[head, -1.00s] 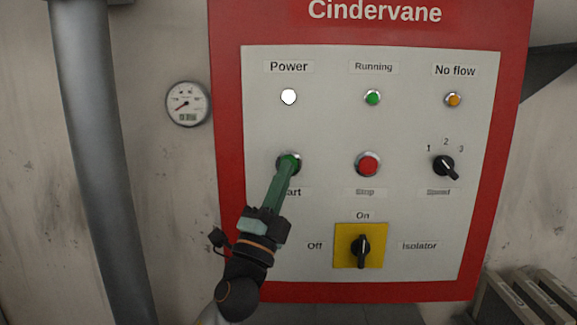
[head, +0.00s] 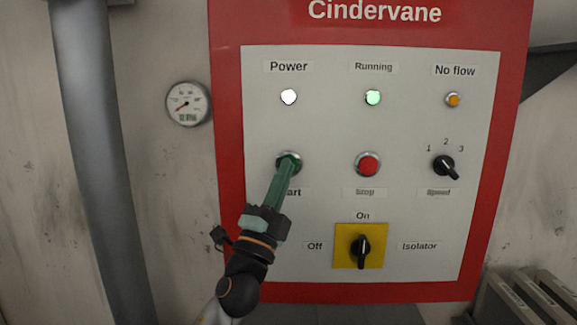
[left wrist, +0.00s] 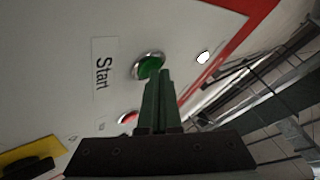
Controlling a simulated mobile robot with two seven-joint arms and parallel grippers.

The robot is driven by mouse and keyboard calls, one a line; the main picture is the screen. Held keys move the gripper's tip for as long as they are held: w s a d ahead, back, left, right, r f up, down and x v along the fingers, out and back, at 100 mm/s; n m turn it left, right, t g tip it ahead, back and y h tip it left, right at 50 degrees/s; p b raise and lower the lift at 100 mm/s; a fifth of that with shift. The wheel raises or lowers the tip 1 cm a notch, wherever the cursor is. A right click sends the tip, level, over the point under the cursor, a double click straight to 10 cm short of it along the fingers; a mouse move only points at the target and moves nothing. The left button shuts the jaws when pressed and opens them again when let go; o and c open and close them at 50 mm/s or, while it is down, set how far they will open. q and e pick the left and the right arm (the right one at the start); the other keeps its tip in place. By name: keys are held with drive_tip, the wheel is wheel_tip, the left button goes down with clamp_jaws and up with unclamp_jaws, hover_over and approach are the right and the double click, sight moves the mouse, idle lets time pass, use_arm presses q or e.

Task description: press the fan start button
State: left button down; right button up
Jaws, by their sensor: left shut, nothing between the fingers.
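The green start button (head: 289,158) sits in a metal ring at the left of the panel, above a partly covered "Start" label. It also shows in the left wrist view (left wrist: 149,66). My left gripper (head: 287,166) is shut and empty, with its green fingertips at the button, apparently touching it. The fingers hide the lower part of the button. The Running lamp (head: 373,97) glows bright pale green. The Power lamp (head: 288,97) is lit white. The No flow lamp (head: 453,99) is dull amber. My right gripper is not in view.
The red stop button (head: 368,164) is right of the start button, with the speed knob (head: 444,165) beyond it, set near 3. The yellow isolator (head: 360,246) stands upright at On below. A gauge (head: 187,104) and a grey pipe (head: 92,150) are on the left wall.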

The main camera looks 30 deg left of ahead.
use_arm(q)
drive_tip(key=shift+s, duration=0.15)
drive_tip(key=shift+s+d, duration=0.4)
drive_tip(key=shift+s, duration=0.2)
drive_tip(key=s+d, duration=0.1)
drive_tip(key=s, duration=0.2)
drive_tip(key=s+d+p, duration=0.1)
drive_tip(key=shift+s+d, duration=0.15)
drive_tip(key=shift+d, duration=0.2)
idle(0.8)
